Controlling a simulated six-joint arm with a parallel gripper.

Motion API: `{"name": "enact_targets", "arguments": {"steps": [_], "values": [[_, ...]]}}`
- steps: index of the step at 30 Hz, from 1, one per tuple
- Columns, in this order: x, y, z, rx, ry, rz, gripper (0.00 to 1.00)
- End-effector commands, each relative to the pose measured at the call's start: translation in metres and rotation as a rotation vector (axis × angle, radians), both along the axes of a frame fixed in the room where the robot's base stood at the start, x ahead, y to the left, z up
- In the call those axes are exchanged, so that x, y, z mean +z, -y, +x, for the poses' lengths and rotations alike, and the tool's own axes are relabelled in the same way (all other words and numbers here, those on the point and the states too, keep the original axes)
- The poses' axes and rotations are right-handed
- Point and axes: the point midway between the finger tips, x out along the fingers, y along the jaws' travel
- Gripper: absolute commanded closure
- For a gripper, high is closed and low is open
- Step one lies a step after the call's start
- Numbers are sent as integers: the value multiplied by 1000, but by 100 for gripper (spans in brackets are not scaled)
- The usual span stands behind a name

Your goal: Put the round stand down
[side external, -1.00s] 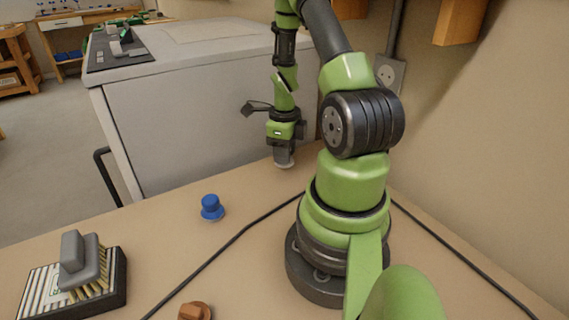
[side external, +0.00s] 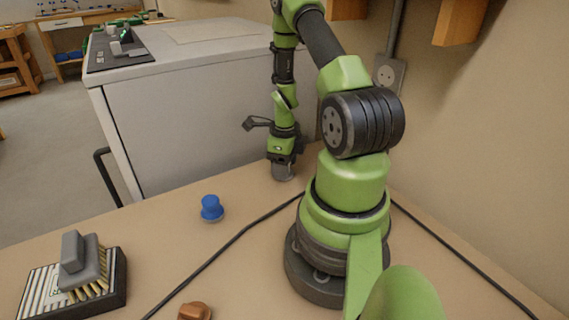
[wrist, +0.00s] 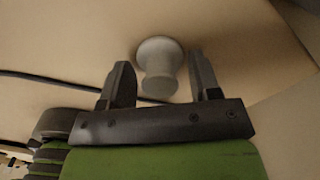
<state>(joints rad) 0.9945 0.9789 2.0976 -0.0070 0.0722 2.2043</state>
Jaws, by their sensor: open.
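The round stand is a pale grey, spool-shaped piece with a wide round end (wrist: 160,80). It shows between the two dark fingers of my gripper (wrist: 160,58) in the wrist view, with a gap on each side. In the side external view, my gripper (side external: 283,158) points down at the back of the bench. The round stand (side external: 283,174) is right under it, upright and apparently on the bench top. My gripper is open around the stand, and its fingers partly hide the stand's upper part in the side view.
A blue knob-like piece (side external: 211,207) stands left of the gripper on the bench (side external: 165,235). A grey-backed brush (side external: 82,262) rests on a dark striped block (side external: 115,285) at front left. An orange-brown piece (side external: 194,311) lies at the front edge. A black cable (side external: 215,254) crosses the bench.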

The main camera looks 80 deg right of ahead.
Motion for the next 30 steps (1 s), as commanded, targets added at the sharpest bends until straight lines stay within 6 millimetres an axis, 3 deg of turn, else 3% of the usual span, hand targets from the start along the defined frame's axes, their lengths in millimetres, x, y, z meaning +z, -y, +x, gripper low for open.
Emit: {"name": "enact_targets", "arguments": {"steps": [5, 18, 25, 28, 30], "values": [[5, 1, 0, 0, 1, -2, 43], [76, -2, -2, 0, 1, -6, 43], [97, -3, -1, 9, 1, -4, 43], [111, -8, 7, 103, 15, -23, 43], [130, -18, 20, 257, 39, -53, 43]]}}
